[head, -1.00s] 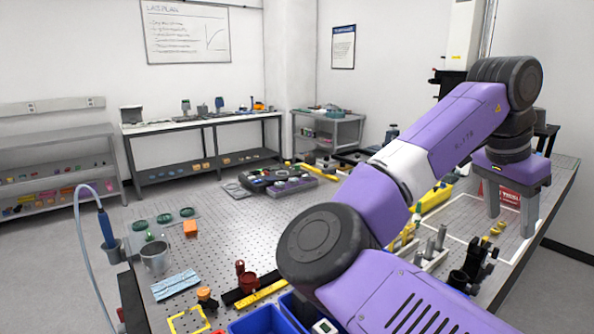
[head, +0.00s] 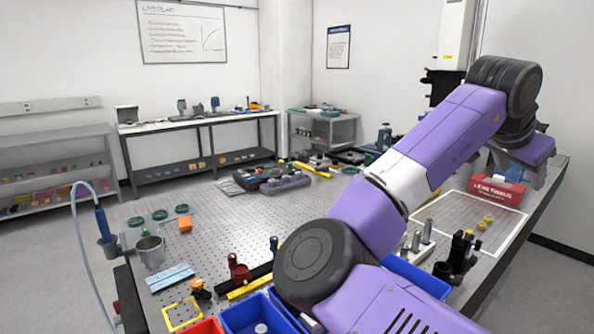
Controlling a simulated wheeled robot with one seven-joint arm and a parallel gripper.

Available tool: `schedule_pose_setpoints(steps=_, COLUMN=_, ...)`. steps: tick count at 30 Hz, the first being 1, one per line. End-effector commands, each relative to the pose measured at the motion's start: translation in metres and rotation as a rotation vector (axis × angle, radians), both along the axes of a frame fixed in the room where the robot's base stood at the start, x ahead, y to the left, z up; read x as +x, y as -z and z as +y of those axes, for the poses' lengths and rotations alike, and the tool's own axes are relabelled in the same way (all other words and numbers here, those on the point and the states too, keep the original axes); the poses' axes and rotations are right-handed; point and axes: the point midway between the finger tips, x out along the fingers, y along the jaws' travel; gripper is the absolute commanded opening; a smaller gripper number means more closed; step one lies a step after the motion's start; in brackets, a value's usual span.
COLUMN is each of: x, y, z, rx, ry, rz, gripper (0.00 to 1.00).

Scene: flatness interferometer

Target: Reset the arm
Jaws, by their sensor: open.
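My purple and white arm reaches from the bottom right of the head view up to a black wrist joint at the upper right. My gripper (head: 532,176) hangs below that wrist over the right part of the perforated table (head: 330,215). Its grey fingers are apart, partly hidden by the arm and gripper body, and nothing shows between them. A red box with white lettering (head: 497,191) stands on the table just left of and behind the fingers.
Blue bins (head: 252,314), a red bin (head: 206,326) and a black fixture (head: 460,258) lie near the front. A white outlined area (head: 508,240) holds small yellow parts (head: 484,222). A grey cup (head: 150,252) stands left. The table's middle is largely clear.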

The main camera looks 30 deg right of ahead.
Motion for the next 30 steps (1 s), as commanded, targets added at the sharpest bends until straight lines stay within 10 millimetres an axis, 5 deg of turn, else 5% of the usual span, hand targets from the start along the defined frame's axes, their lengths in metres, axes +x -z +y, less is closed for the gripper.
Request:
schedule_pose_setpoints(steps=8, x=0.016, y=-0.032, z=-0.022, rx=-0.379, ry=-0.067, rz=0.04, gripper=0.55)
schedule_pose_setpoints(steps=14, x=0.045, y=-0.051, z=-0.008, rx=-0.709, ry=-0.176, rz=0.09, gripper=0.55)
schedule_pose_setpoints(steps=23, x=0.098, y=-0.037, z=0.064, rx=-1.109, ry=-0.425, rz=0.121, gripper=0.55)
schedule_pose_setpoints(steps=30, x=0.127, y=0.014, z=0.144, rx=-1.315, ry=-0.672, rz=0.091, gripper=0.55)
